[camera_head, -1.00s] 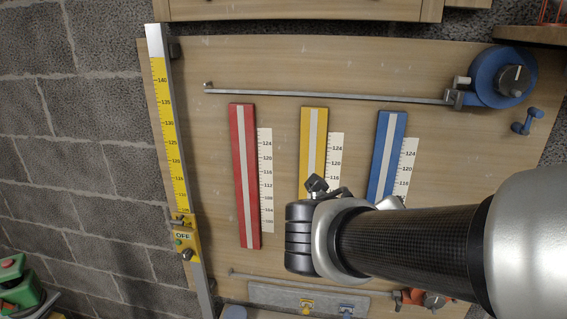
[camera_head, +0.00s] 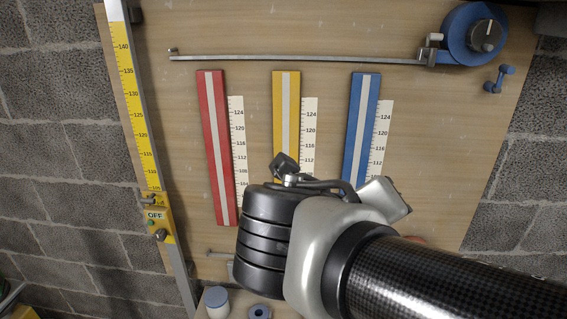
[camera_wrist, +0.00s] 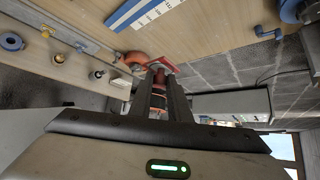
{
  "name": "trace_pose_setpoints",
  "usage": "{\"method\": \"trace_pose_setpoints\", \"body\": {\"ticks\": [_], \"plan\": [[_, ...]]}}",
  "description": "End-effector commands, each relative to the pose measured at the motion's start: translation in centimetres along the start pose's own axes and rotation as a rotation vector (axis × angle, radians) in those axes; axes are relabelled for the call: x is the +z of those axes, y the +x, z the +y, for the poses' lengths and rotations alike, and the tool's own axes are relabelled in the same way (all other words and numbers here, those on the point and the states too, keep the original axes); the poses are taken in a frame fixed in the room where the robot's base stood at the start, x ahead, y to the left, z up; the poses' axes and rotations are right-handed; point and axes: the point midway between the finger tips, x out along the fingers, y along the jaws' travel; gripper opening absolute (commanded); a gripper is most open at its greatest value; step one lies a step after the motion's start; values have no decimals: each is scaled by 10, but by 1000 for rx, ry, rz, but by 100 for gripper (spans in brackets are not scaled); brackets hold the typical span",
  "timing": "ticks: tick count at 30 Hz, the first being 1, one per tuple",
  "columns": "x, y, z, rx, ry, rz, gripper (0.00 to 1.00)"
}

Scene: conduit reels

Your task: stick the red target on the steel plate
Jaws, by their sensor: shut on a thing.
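In the wrist view, my gripper (camera_wrist: 160,102) is shut on the red target (camera_wrist: 163,66), which shows as a flat red piece on a reddish stem beyond the fingertips. The steel plate (camera_wrist: 62,46) is a grey strip on the wooden board at the upper left of that view, with a yellow target (camera_wrist: 45,33) and a blue target (camera_wrist: 80,46) on it. The red target is to the right of the plate and apart from it. In the head view, my wrist hides the fingers, the red target and most or all of the plate.
An orange reel (camera_wrist: 136,59) lies between the plate and the red target. Several knobs and rings, one a blue ring (camera_wrist: 12,41), stand near the plate. Red (camera_head: 216,150), yellow and blue scale strips are on the board, with a blue reel (camera_head: 473,34) at upper right.

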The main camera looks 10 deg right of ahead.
Motion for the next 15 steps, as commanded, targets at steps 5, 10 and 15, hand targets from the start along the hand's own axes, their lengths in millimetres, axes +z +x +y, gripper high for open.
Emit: {"method": "trace_pose_setpoints", "body": {"ticks": [5,10,15], "plan": [[-5,-5,0,0,2,-2,0],[-10,-10,0,1,2,-2,0],[-15,-15,0,0,1,-2,0]]}}
